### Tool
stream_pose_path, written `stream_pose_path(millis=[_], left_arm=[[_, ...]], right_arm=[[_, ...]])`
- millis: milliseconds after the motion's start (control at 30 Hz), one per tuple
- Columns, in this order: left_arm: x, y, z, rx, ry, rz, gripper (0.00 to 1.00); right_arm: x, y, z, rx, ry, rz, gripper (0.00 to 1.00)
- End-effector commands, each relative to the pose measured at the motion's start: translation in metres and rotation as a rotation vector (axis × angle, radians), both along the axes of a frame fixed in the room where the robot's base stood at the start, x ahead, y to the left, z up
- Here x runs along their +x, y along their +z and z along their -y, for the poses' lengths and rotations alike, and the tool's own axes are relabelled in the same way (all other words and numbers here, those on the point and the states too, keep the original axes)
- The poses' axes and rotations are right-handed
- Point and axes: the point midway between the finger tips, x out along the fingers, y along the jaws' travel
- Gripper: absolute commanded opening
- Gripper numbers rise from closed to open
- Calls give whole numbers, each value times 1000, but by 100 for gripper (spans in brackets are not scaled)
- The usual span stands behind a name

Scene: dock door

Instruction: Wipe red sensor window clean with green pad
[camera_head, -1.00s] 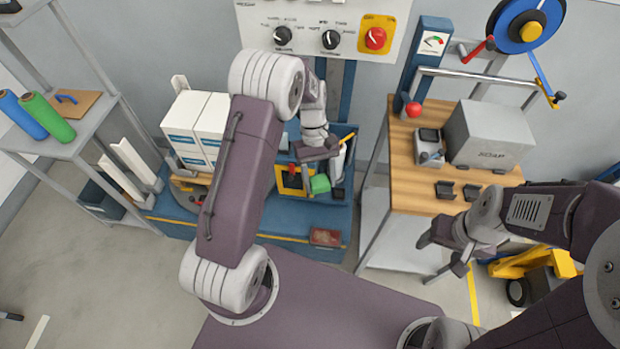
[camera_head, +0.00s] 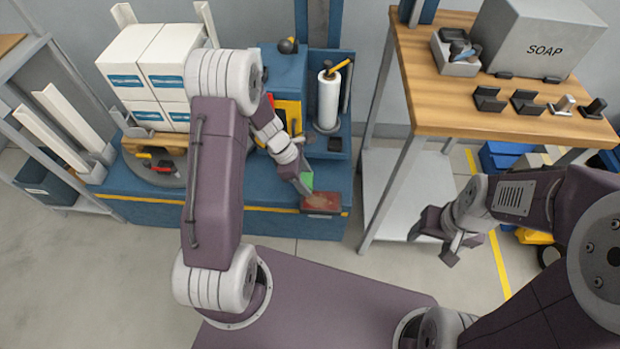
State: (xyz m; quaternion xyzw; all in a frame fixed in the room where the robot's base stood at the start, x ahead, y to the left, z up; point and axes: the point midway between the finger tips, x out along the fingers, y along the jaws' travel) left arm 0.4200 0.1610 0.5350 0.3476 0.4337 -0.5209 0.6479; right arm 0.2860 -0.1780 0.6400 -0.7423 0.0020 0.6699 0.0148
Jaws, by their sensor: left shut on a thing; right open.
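The red sensor window (camera_head: 325,202) lies at the front edge of the blue bench, right of centre, with a paler brownish smear on its face. My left gripper (camera_head: 304,187) is shut on the green pad (camera_head: 306,181), at the window's upper left edge. The gripper partly hides the pad, and I cannot tell whether the pad touches the window. My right gripper (camera_head: 440,243) is open and empty, well to the right, in front of the wooden table's shelf.
The blue bench (camera_head: 262,192) holds white boxes (camera_head: 160,60) on a turntable, a yellow-framed panel (camera_head: 290,112) and a white roll (camera_head: 328,100). The wooden table (camera_head: 440,105) with a SOAP box (camera_head: 540,40) stands right.

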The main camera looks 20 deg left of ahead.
Motion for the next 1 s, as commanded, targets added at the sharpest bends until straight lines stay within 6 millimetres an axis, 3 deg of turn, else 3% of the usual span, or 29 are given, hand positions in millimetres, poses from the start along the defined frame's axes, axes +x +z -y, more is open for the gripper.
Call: stream_pose_path(millis=[367, 1000], left_arm=[[0, -10, -1, 0, 10, 1, 22], [-3, -62, 6, 0, 17, 0, 22]], right_arm=[[0, -10, 0, 0, 0, 1, 65], [0, -66, 0, 0, 0, 0, 65]])
